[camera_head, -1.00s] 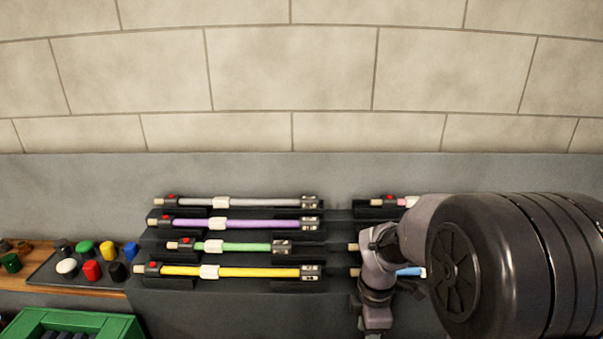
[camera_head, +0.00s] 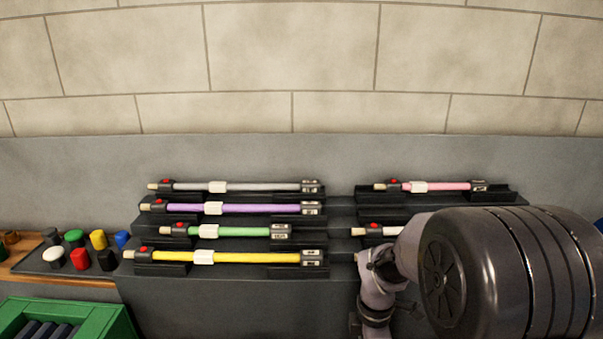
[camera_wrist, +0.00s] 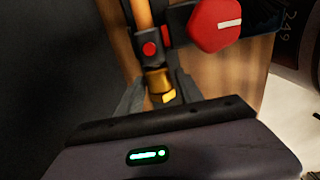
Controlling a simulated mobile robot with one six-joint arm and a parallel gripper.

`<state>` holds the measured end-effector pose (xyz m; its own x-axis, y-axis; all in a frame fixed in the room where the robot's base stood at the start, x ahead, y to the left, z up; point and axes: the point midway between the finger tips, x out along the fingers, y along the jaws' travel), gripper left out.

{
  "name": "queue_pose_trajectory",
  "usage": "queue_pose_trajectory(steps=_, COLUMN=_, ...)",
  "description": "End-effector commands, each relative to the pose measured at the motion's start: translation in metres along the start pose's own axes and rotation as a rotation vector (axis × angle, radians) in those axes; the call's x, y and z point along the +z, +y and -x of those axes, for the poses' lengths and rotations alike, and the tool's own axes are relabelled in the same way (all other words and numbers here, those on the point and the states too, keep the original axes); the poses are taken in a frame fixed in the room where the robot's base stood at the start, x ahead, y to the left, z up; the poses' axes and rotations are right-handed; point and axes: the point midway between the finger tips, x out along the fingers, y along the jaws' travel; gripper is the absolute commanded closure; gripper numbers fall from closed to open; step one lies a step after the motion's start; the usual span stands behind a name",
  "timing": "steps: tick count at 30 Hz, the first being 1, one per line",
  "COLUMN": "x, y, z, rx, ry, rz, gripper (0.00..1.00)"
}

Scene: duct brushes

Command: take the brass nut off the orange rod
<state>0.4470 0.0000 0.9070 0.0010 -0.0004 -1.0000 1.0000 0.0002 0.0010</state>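In the wrist view the orange rod (camera_wrist: 143,14) comes down from the top edge into a dark holder with a red button (camera_wrist: 150,49). The brass nut (camera_wrist: 160,83) sits below that holder, at the rod's lower end in the picture, and has a bright yellow mark. My gripper (camera_wrist: 162,92) has one dark finger on each side of the nut, very close to it. I cannot tell whether the fingers touch it. In the head view my arm hides the gripper, and I see no orange rod or brass nut there.
A red knob (camera_wrist: 216,25) with a white line sits just right of the rod in the wrist view. In the head view, grey, purple, green and yellow rods (camera_head: 265,258) lie on stepped racks, with a pink rod (camera_head: 448,187) at right. Coloured caps and a green crate (camera_head: 118,318) are at lower left.

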Motion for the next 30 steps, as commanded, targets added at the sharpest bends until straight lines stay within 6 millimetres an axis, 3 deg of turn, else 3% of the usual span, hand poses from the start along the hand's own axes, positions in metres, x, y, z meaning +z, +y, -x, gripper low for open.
queue_pose_trajectory(steps=1, x=0.0, y=0.0, z=0.0, rx=0.0, ry=0.0, rz=0.0, gripper=0.69)
queue_pose_trajectory(steps=6, x=0.0, y=0.0, z=0.0, rx=0.0, ry=0.0, rz=0.0, gripper=1.0)
queue_pose_trajectory(steps=17, x=-0.001, y=0.0, z=0.0, rx=0.0, ry=0.0, rz=0.0, gripper=1.0)
queue_pose_trajectory(steps=30, x=-0.025, y=0.0, z=0.0, rx=0.0, ry=0.0, rz=0.001, gripper=1.0)
